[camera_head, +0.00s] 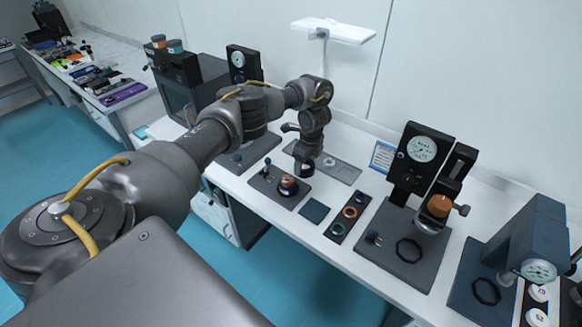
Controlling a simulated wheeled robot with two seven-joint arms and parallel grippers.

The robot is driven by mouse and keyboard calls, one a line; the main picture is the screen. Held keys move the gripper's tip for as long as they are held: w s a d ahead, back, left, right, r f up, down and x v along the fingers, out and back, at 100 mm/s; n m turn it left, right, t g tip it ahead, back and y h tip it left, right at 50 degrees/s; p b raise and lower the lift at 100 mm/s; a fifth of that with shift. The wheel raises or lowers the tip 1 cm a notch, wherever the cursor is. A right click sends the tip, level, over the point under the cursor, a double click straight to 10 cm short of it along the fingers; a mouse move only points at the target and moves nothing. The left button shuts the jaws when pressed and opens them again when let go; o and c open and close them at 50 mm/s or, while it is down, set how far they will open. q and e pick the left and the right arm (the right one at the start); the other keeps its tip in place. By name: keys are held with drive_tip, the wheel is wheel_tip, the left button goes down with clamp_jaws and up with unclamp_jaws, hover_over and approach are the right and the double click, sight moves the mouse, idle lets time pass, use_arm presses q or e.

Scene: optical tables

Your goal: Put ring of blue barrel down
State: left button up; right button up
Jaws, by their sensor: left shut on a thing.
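My left gripper (306,154) hangs over the white table, pointing down, and is shut on a small dark ring (303,169). The ring is partly hidden by the fingers, and its contact with anything below cannot be told. Just below and left of it in the picture, an orange-brown and dark barrel-like part (288,185) stands on a dark base plate (268,189). No blue barrel can be told apart at this size. My right gripper is out of view.
A narrow dark tray (337,229) holds several coloured rings, beside a dark square mat (315,211). A grey plate (343,171) lies behind. Dial-gauge stands (413,158) and a blue-grey press (529,238) occupy the right. A white lamp-like stand (333,30) rises at the back.

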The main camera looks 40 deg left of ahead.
use_arm(q)
drive_tip(key=s+d+r+n+b, duration=0.2)
drive_tip(key=d+n+b, duration=0.15)
drive_tip(key=d, duration=0.55)
drive_tip(key=s+d+r+n+b, duration=0.2)
drive_tip(key=d+b, duration=0.2)
drive_tip(key=d, duration=0.4)
drive_tip(key=s+d+f+n+g+b, duration=0.1)
drive_tip(key=s+n+b, duration=0.3)
drive_tip(key=s, duration=1)
drive_tip(key=shift+f+n+h, duration=0.35)
drive_tip(key=shift+n+h, duration=0.05)
drive_tip(key=shift+n, duration=0.75)
